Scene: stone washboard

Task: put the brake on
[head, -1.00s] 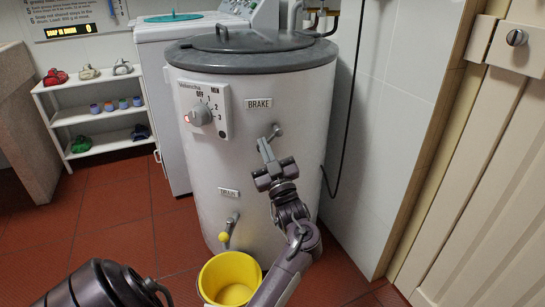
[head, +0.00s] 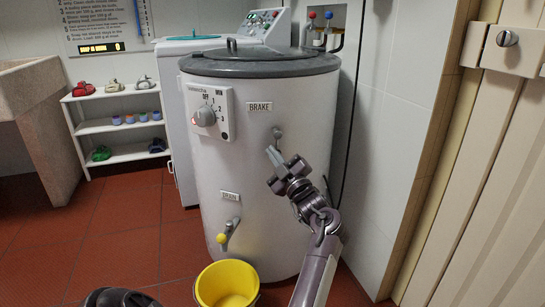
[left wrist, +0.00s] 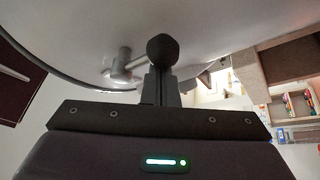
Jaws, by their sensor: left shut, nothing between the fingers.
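The white drum machine (head: 250,190) with a grey lid stands in the middle of the head view. Its BRAKE label (head: 259,108) is on the upper front. The grey brake lever (head: 277,133) sticks out just below and right of that label. My left gripper (head: 270,151) is shut and empty, with its fingertips just below and left of the lever; I cannot tell whether they touch it. In the left wrist view a grey lever fitting (left wrist: 122,66) shows on the drum, beside the shut fingers (left wrist: 160,80). My right gripper is not in view.
A dial (head: 205,116) is on the drum's upper left. The drain tap (head: 226,234) with a yellow knob sits low, above a yellow bucket (head: 227,284). A white shelf (head: 118,127) stands at left. A tiled wall (head: 385,150) closes in at right.

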